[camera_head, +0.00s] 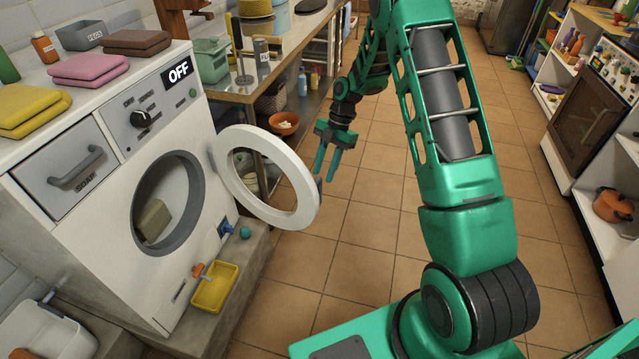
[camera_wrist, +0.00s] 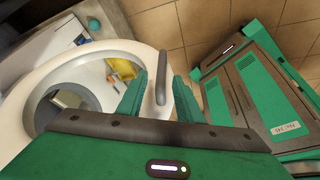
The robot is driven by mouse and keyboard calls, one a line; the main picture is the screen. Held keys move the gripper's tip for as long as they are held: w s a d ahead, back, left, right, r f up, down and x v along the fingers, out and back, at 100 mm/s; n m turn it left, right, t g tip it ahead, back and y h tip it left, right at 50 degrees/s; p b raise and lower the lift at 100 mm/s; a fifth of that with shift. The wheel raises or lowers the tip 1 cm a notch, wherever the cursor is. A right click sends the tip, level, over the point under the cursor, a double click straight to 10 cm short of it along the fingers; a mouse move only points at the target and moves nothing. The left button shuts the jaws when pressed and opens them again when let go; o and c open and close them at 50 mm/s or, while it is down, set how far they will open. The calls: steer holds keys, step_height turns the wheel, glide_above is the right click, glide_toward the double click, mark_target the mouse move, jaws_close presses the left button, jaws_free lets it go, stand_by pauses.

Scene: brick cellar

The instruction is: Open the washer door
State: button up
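The white washer (camera_head: 90,190) stands at the left in the head view, with "OFF" on its display. Its round white door (camera_head: 298,178) is swung well out from the drum opening (camera_head: 165,200), and a tan object (camera_head: 152,220) shows inside. My gripper (camera_head: 327,172) is beside the door's outer right rim, fingers pointing down. In the wrist view the fingers of my gripper (camera_wrist: 160,80) are spread, with the grey door handle (camera_wrist: 161,88) between them and gaps on both sides. The door ring (camera_wrist: 100,52) fills the left of that view.
A yellow tray (camera_head: 215,288) lies on the ledge below the washer. A workbench with an orange bowl (camera_head: 285,123) stands behind the door. An oven (camera_head: 588,115) and shelves line the right. The tiled floor between (camera_head: 360,230) is largely clear.

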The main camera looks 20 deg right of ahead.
steer(key=v, duration=0.2)
steer(key=shift+w+d+r, duration=0.1)
steer(key=shift+r, duration=0.2)
steer(key=s+d+r+m+t+h, duration=0.1)
steer(key=s+d+r+m, duration=0.3)
steer(key=s+r+m, duration=0.4)
steer(key=s+d+r+m+h, duration=0.1)
steer(key=s+d+r+m, duration=0.3)
steer(key=s+r+m, duration=0.35)
steer(key=s+d+r+m+h, duration=0.1)
steer(key=s+r+m, duration=0.2)
steer(key=s+m, duration=0.4)
steer(key=s+d+r+m+t, duration=0.1)
steer(key=s+m, duration=0.6)
steer(key=s, duration=1)
steer(key=shift+s+r+h, duration=0.4)
steer(key=shift+r, duration=0.5)
